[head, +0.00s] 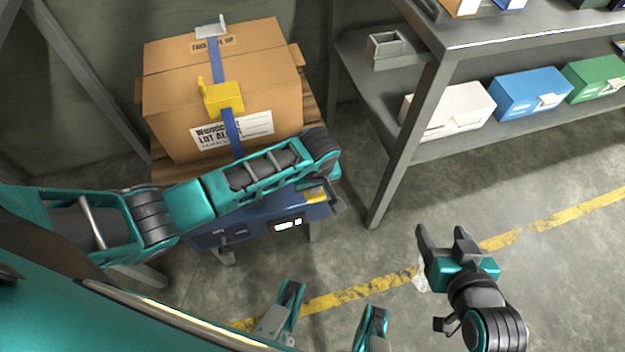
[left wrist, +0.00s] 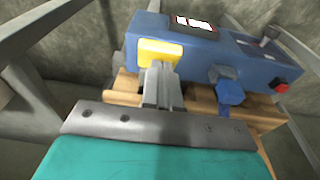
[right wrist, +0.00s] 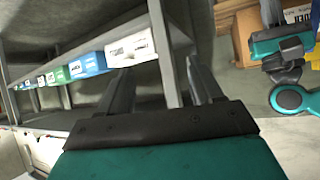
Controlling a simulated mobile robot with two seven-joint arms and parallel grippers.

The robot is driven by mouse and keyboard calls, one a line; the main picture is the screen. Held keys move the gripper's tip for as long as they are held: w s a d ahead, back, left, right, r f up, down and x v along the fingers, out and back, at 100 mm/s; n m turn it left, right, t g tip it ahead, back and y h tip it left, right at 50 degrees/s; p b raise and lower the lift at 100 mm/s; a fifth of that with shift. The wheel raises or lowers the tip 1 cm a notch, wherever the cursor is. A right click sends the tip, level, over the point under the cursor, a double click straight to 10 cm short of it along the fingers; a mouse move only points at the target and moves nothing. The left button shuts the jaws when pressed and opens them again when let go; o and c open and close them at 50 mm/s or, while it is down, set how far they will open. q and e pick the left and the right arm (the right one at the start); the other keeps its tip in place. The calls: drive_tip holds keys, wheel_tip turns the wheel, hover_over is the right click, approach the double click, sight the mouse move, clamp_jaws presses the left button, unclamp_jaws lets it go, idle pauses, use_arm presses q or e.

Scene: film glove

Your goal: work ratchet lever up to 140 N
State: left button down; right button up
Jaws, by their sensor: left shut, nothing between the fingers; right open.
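A yellow ratchet buckle (head: 222,99) with a raised tab sits on a blue strap (head: 216,66) across the front of a cardboard box (head: 165,105). A blue device (head: 262,226) with a small lit display stands below the box, partly covered by my left arm. My left gripper (left wrist: 160,80) is shut and empty. In the left wrist view its fingertips are at a yellow pad (left wrist: 160,52) on the device; I cannot tell whether they touch. My left fingertips are hidden or unclear in the head view. My right gripper (head: 442,236) is open and empty over the floor.
A grey shelf unit (head: 385,150) stands to the right, holding white (head: 445,110), blue (head: 540,92) and green (head: 595,75) bins. The box rests on a wooden pallet (head: 165,172). A yellow line (head: 545,222) crosses the floor, which is clear at the right.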

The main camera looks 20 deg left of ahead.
use_arm(q)
drive_tip(key=shift+s+d+f+p, duration=0.35)
drive_tip(key=shift+s+f+p, duration=0.05)
drive_tip(key=shift+s+p, duration=0.15)
drive_tip(key=f, duration=0.1)
drive_tip(key=s+f, duration=0.1)
drive_tip(key=f, duration=0.1)
drive_tip(key=d+f, duration=0.1)
drive_tip(key=shift+s+f, duration=0.2)
drive_tip(key=shift+s, duration=0.15)
use_arm(e)
drive_tip(key=shift+s+d+r, duration=0.3)
drive_tip(key=shift+s+d, duration=0.1)
drive_tip(key=shift+d, duration=0.05)
use_arm(q)
drive_tip(key=shift+s+f, duration=0.1)
use_arm(e)
drive_tip(key=shift+w+r, duration=0.2)
drive_tip(key=shift+w, duration=0.05)
drive_tip(key=shift+r, duration=0.1)
